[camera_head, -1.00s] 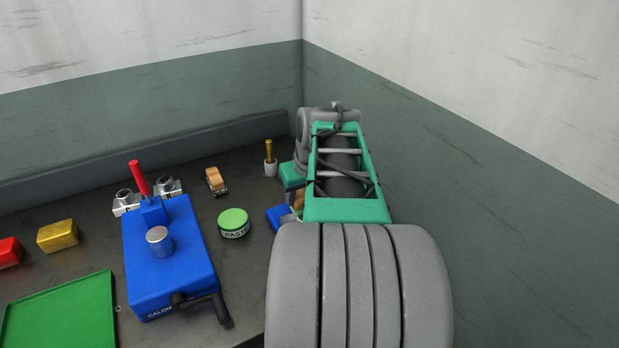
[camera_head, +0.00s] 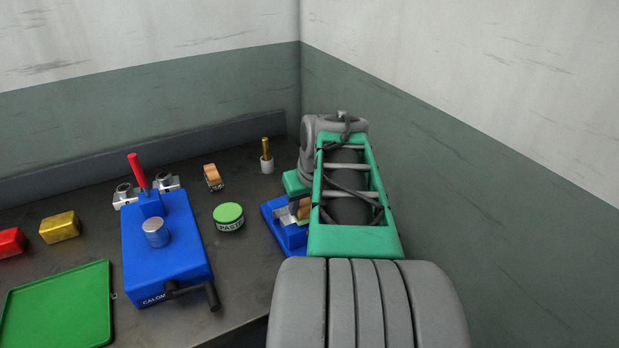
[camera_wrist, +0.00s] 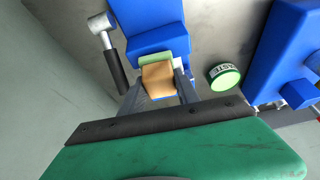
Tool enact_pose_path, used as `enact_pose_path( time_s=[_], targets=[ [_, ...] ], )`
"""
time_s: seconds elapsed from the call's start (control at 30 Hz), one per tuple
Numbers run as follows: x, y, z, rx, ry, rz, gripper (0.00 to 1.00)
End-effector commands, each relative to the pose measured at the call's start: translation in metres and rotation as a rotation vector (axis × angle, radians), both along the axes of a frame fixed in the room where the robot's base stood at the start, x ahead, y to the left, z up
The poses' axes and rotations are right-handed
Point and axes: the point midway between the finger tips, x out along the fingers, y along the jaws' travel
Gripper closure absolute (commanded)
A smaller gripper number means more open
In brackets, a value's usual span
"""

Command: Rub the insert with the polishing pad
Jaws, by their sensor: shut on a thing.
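My gripper (camera_wrist: 160,82) is shut on the polishing pad (camera_wrist: 158,76), a tan block with a light green face at its far end. In the wrist view the green face is against or just in front of a blue vise (camera_wrist: 150,20) with a black-gripped handle. In the head view the vise (camera_head: 273,215) stands right of the paste tin, partly behind my arm, and the tan block (camera_head: 305,208) shows above it. A small pale metal piece shows beside the pad; I cannot tell if it is the insert. Contact between pad and insert is hidden.
A green-lidded paste tin (camera_head: 229,217) stands left of the vise. A blue press (camera_head: 165,245) with a red lever is further left, near a green tray (camera_head: 60,305). A wooden-topped brush (camera_head: 213,178) and a brass-handled tool (camera_head: 267,155) are behind. Walls close the back and right.

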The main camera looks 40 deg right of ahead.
Motion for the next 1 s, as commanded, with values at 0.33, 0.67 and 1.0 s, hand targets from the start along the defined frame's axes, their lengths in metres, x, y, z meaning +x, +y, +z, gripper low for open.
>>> enact_pose_path(
  time_s=[0.33, 0.67, 1.0],
  targets=[
    [0.002, 0.001, 0.047, -0.004, -0.002, 0.006, 0.94],
    [0.005, 0.006, 0.076, -0.004, -0.003, 0.017, 0.94],
    [0.005, 0.007, 0.081, -0.003, -0.003, 0.019, 0.94]
  ],
)
